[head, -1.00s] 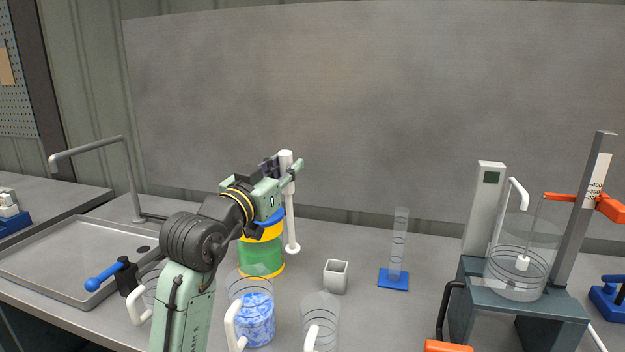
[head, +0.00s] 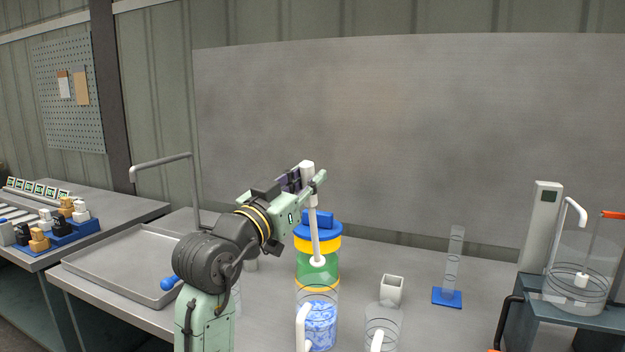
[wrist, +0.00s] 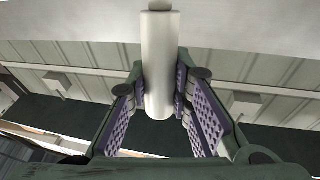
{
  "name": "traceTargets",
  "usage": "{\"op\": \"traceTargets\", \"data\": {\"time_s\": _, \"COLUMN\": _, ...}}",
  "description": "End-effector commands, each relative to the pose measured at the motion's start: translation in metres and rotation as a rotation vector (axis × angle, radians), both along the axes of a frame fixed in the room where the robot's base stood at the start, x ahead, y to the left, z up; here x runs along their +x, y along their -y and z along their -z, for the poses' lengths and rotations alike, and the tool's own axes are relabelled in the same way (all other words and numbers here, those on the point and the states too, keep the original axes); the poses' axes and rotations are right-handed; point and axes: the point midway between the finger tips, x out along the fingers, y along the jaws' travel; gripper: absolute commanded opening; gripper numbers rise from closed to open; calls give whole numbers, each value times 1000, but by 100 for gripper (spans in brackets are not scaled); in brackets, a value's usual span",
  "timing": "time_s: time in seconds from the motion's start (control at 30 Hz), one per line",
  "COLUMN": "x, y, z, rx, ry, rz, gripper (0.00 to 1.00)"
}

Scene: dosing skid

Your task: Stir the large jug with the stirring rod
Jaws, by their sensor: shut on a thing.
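My gripper (head: 309,188) is shut on the white stirring rod (head: 314,225), which hangs nearly upright with a round foot at its lower end. The wrist view shows the rod (wrist: 158,65) between both purple finger pads (wrist: 160,90). A clear jug with blue marbled contents and a white handle (head: 320,322) stands on the bench below. The rod's foot appears just above its rim; the depth between them is hard to judge. A smaller-looking clear jug (head: 382,323) stands to its right. Another clear vessel is mostly hidden behind my arm.
A green container with a yellow band and blue lid (head: 318,222) stands behind the rod. A white square cup (head: 391,290), a blue-footed cylinder (head: 448,298) and a stand with a glass beaker (head: 580,285) are to the right. A grey sink tray (head: 130,270) lies left.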

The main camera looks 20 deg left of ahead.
Motion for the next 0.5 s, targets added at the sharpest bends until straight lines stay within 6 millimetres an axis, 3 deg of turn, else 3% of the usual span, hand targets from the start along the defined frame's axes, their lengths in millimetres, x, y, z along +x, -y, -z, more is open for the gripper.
{"op": "traceTargets", "data": {"time_s": 0.5, "x": 0, "y": 0, "z": 45, "rx": -1, "ry": 0, "rz": 0, "gripper": 0}}
